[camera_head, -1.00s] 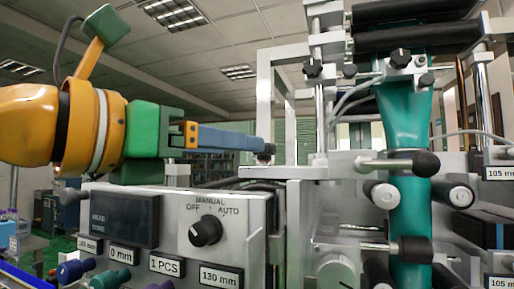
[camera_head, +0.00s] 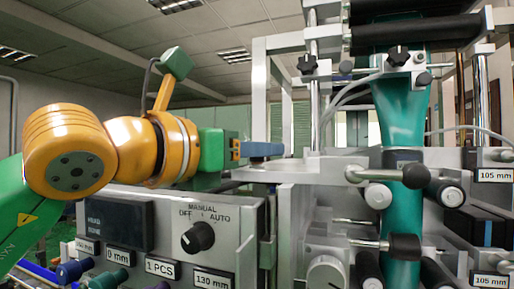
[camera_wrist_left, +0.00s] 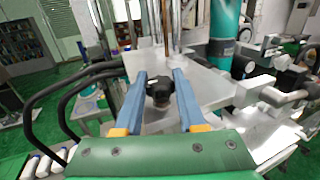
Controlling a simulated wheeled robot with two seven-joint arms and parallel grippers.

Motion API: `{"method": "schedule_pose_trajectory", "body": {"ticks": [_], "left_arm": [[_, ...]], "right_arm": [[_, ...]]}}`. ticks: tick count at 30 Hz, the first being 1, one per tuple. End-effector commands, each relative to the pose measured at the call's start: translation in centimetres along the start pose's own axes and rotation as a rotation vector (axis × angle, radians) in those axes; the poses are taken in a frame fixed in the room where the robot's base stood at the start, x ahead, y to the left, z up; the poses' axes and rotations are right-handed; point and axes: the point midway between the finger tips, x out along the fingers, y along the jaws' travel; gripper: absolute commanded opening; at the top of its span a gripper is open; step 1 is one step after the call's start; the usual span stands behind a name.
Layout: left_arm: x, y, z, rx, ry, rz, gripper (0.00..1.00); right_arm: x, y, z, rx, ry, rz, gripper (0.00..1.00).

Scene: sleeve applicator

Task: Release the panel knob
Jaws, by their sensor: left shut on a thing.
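My left gripper (camera_head: 264,149) is at the top edge of the machine, right of the control panel in the head view. In the left wrist view, its two blue fingers (camera_wrist_left: 160,80) stand on either side of a black knob (camera_wrist_left: 160,91) and are shut on it. The knob sits on a light metal part of the machine. In the head view this knob is hidden behind the fingers. Another black knob, the OFF/MANUAL/AUTO selector (camera_head: 198,237), is on the control panel's face, with no gripper on it. My right gripper is not in view.
The control panel (camera_head: 155,212) has a dark display and several labels. The machine's green sleeve column (camera_head: 402,120), rollers and black-ended handles (camera_head: 404,247) stand to the right. Black hoses (camera_wrist_left: 75,85) curve left of the fingers in the wrist view.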

Motion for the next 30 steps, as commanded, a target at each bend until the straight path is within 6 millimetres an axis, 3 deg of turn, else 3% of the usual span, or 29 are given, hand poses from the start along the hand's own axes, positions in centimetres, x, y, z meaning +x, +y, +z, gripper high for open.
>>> {"method": "schedule_pose_trajectory", "body": {"ticks": [11, 21, 30], "left_arm": [[-0.1, -0.1, -0.1, 0.003, -0.006, 0.08, 0.0], [-0.1, -0.2, 0.1, 0.003, -0.008, 0.362, 0.0], [-0.1, -0.1, 0.6, 0.003, -0.009, 0.635, 0.0]], "right_arm": [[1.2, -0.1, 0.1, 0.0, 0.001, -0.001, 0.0], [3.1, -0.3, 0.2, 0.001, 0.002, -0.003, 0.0], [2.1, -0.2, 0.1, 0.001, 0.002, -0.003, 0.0]]}}
